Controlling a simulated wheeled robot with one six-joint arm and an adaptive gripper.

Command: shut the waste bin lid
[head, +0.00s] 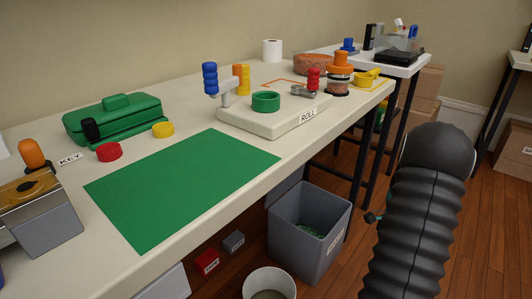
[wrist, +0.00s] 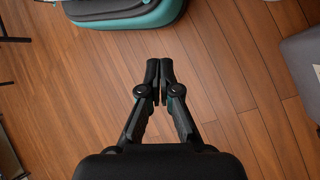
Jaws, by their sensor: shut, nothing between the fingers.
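The grey waste bin (head: 302,240) stands on the wooden floor beside the bench's front edge, with a label on its side. Its top is open and some green scraps show inside. A grey panel (head: 284,187), which looks like its lid, stands raised at the back left of the rim, partly hidden by the bench. My gripper (wrist: 159,70) is shut and empty over bare floor in the wrist view. In the head view my black ribbed arm hangs to the right of the bin and the fingers are not clearly seen. A dark grey shape (wrist: 304,60) at the right of the wrist view is unclear.
A white bucket (head: 269,283) stands in front of the bin. Red (head: 207,261) and grey (head: 233,242) boxes lie under the bench (head: 215,205). Table legs and cardboard boxes (head: 422,95) stand behind. Bare floor (head: 480,245) is free at the right.

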